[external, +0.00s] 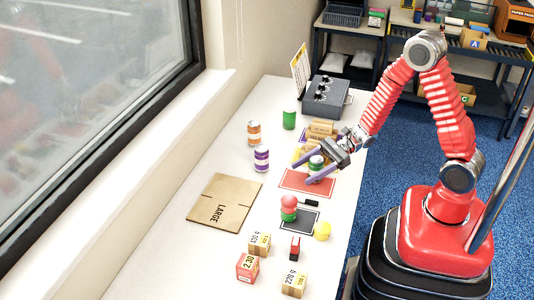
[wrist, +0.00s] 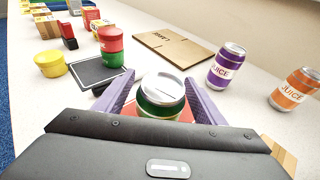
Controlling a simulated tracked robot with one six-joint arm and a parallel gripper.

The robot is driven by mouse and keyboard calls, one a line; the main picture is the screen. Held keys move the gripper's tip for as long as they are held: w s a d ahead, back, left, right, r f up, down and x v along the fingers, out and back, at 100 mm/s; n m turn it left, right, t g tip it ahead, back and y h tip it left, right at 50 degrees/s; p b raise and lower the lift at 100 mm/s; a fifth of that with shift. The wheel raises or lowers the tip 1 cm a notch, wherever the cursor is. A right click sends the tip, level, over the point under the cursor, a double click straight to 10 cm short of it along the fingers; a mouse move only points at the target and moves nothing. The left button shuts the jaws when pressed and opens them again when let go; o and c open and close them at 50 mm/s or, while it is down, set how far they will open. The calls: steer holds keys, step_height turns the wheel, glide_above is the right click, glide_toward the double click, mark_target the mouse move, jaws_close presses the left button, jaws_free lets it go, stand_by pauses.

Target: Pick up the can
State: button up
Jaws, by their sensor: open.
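A green can with a silver lid (wrist: 163,88) stands upright between the purple fingers of my gripper (wrist: 160,78) in the wrist view. The external view shows the same can (external: 316,162) at the far edge of the red mat (external: 300,183), with my gripper (external: 301,172) reaching around it from the right. The fingers are open, one on each side of the can. I cannot tell whether they touch it. Its lower part is hidden by my gripper in the wrist view.
A flat carton (external: 224,201) lies left of the mat. Nearer are stacked red and green pieces (external: 288,208), a yellow tub (external: 322,231) and small boxes (external: 259,244). The table's left strip is clear.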

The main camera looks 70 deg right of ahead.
steer(key=shift+c, duration=0.4)
steer(key=c, duration=1)
